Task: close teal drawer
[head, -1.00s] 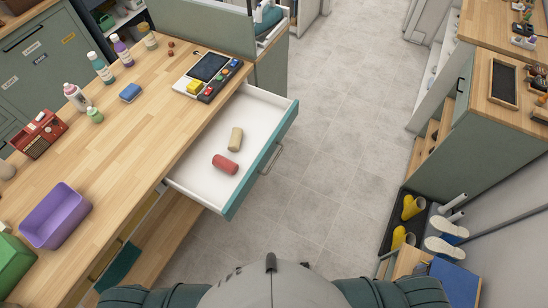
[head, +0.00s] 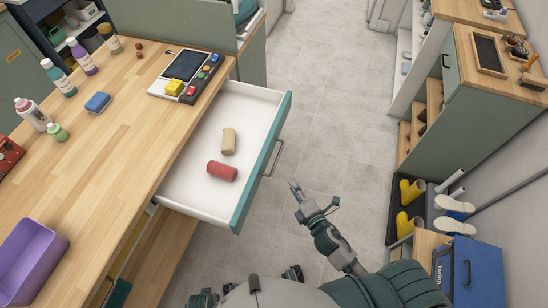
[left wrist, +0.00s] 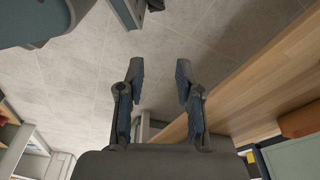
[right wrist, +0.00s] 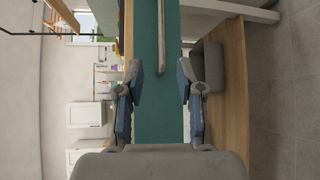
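The teal drawer (head: 262,166) is pulled out from under the wooden counter. Its white inside holds a beige roll (head: 229,141) and a red roll (head: 222,171). A metal bar handle (head: 275,158) is on its teal front. My right gripper (head: 296,188) is over the floor, to the right of the drawer front and apart from it. In the right wrist view my right gripper (right wrist: 160,78) is open and empty, with the teal front (right wrist: 146,40) and handle (right wrist: 161,35) ahead. My left gripper (left wrist: 160,72) is open and empty in the left wrist view, facing floor and a wooden surface.
The wooden counter (head: 115,135) carries bottles, a blue sponge (head: 97,102), a device with coloured buttons (head: 188,78) and a purple bin (head: 28,262). Tiled floor (head: 325,130) is clear right of the drawer. Boots (head: 408,190) and a blue box (head: 472,270) stand at right.

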